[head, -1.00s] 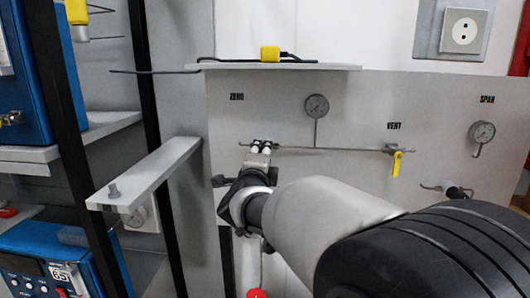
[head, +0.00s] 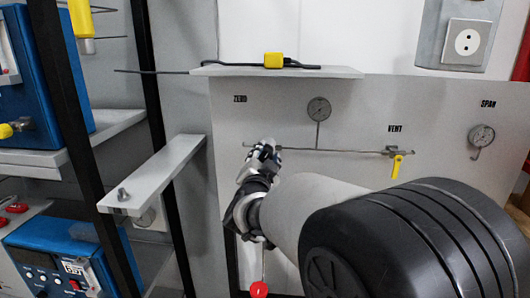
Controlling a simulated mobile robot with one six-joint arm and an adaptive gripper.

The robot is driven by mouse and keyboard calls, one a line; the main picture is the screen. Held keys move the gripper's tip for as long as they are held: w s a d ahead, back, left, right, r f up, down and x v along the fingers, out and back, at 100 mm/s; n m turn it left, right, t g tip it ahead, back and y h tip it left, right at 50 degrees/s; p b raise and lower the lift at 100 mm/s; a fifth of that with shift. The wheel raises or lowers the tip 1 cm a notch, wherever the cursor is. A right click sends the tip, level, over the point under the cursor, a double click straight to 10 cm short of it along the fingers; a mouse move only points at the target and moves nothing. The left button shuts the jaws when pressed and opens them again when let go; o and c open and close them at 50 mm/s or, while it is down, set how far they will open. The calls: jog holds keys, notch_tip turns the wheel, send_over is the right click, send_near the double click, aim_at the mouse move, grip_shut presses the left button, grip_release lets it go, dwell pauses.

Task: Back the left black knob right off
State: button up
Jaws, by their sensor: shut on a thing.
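My gripper (head: 264,152) is at the grey panel (head: 355,120), below the ZERO label, at the left end of the thin horizontal pipe. Its fingers are shut on the left black knob, which they hide from this view. How far the knob is turned, and whether it is still on its stem, cannot be seen. My forearm covers the lower right part of the panel.
A round gauge (head: 319,108) and a yellow-handled VENT valve (head: 397,164) are right of my gripper. Another gauge (head: 481,135) is under SPAN. A shelf (head: 340,72) juts out above. A grey bracket arm (head: 160,172) sticks out at left.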

jog(key=n+p, duration=0.2)
jog(key=n, duration=0.3)
jog(key=shift+n+p, duration=0.3)
jog(key=shift+p, duration=0.1)
dwell(0.3)
jog(key=o, duration=1.1)
jog(key=shift+c, duration=0.2)
jog(key=s, duration=1.2)
jog(key=shift+a, duration=0.2)
